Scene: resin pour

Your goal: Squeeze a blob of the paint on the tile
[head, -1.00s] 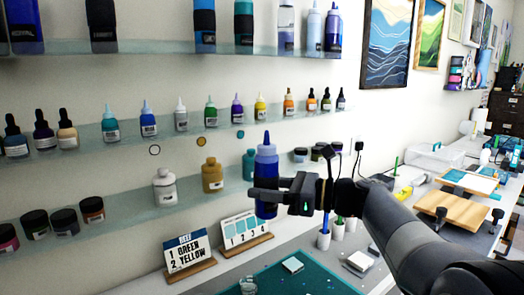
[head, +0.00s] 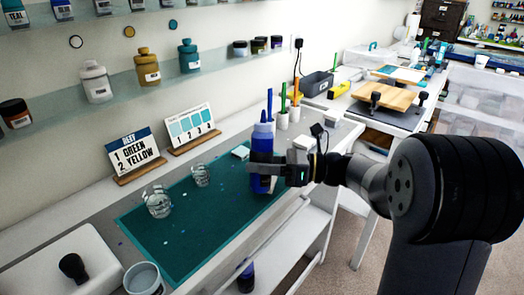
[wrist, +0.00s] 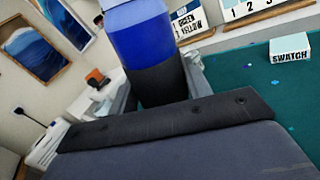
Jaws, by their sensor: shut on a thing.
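A blue paint bottle (head: 262,140) with a dark label stands upright in my gripper (head: 264,170). The jaws are shut around its lower body. In the wrist view the blue bottle (wrist: 140,35) fills the top middle, and its tip is out of sight. A small white tile (head: 240,152) lies on the green mat just left of and behind the bottle. In the wrist view the white tile (wrist: 290,48) reads "SWATCH" on its side and lies to the right of the bottle. The bottle appears to be near the mat's right end; its height above it is hard to tell.
The green mat (head: 185,240) carries two clear glass cups (head: 157,203), (head: 201,176). Behind it stand a card reading "1 GREEN 2 YELLOW" (head: 135,155) and a swatch card (head: 191,128). Pen holders (head: 282,121) stand beyond the bottle. A sink (head: 60,262) is at lower left.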

